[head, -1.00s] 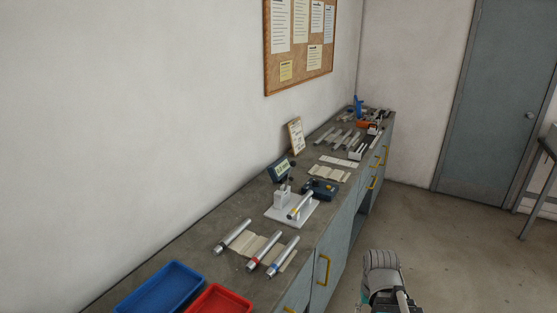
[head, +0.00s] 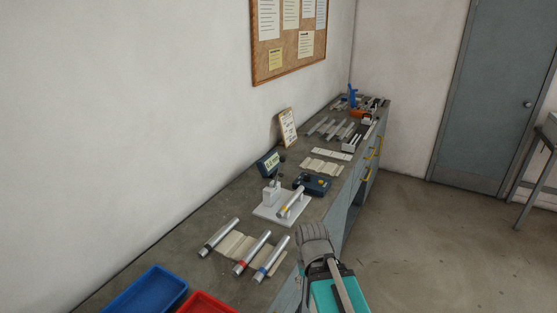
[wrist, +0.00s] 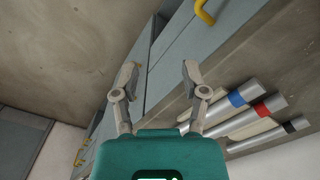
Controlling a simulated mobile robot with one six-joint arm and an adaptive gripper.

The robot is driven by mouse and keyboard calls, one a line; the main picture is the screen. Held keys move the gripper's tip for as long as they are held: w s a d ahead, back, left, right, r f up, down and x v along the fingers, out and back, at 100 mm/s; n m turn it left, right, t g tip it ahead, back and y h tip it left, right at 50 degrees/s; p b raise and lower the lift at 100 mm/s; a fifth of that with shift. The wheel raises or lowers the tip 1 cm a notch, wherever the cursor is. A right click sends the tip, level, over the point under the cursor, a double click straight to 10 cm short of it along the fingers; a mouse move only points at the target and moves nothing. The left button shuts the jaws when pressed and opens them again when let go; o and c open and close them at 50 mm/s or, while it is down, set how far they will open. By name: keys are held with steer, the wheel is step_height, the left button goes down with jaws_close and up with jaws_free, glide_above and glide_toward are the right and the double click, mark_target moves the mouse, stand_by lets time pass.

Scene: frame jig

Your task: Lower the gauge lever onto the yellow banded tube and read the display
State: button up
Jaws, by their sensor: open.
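The gauge stands on the bench in the head view, with a white base (head: 268,211), a post and a tilted display (head: 269,163) whose reading is too small to make out. The yellow banded tube (head: 291,203) lies on the gauge's base. A dark knob (head: 281,158) shows beside the display; it seems to be the raised end of the gauge lever. In the wrist view my gripper (wrist: 159,78) is open and empty, apart from the tubes. In the head view my arm shows at the bench's front edge, short of the gauge; the fingertips cannot be made out there.
A blue tray (head: 147,291) and red tray (head: 207,304) are nearer. A dark blue box (head: 313,184) sits behind the gauge. Open floor lies right.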

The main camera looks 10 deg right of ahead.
steer(key=shift+d, duration=0.15)
steer(key=shift+o, duration=1.1)
steer(key=shift+w, duration=0.1)
steer(key=w+r+n+t+h, duration=0.1)
steer(key=w+r+n+h, duration=0.2)
steer(key=w, duration=0.5)
steer(key=w+a+r+n+h+b, duration=0.1)
steer(key=w+n+h, duration=0.35)
steer(key=w, duration=0.35)
steer(key=w+r+n+t+h, duration=0.15)
steer(key=w+n, duration=0.25)
steer(key=w, duration=0.5)
steer(key=w+a+r+n+t+h, duration=0.2)
steer(key=w+a+r+n+h, duration=0.2)
steer(key=w+a+r, duration=0.1)
steer(key=w+a+r+n+t+h+b, duration=0.1)
steer(key=w+a+r+n+h, duration=0.3)
steer(key=w+a, duration=0.3)
steer(key=w+r+n, duration=0.1)
steer(key=w, duration=0.2)
steer(key=shift+w+a+r+t, duration=0.25)
steer(key=shift+a+r+t, duration=0.1)
steer(key=shift+a+r, duration=0.05)
steer(key=shift+d, duration=0.1)
